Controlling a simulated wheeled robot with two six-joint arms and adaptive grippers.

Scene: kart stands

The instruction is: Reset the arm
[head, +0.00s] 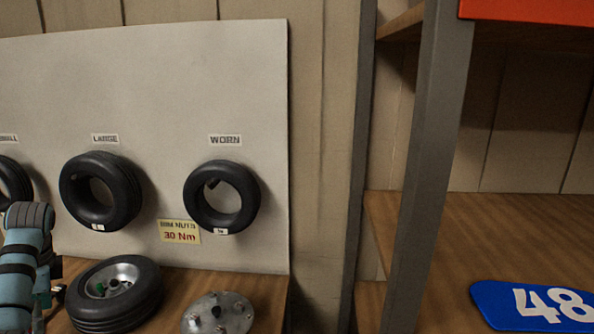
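My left arm, teal with dark bands, stands upright at the lower left edge of the head view. A small dark part beside it, close to the left side of a wheel (117,296), may belong to my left gripper, but the arm hides most of it. I cannot tell whether that gripper is open or shut, or whether it touches the wheel. The wheel is a black tyre on a metal rim with green bits in its middle, lying tilted on a wooden surface. My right arm and gripper are not in view.
A round metal plate with studs (218,315) lies right of the wheel. Tyres hang on a pale board (200,80), under labels LARGE (105,138) and WORN (225,140). A grey post (430,150) stands before a wooden shelf (490,235) holding a blue 48 plate (500,305).

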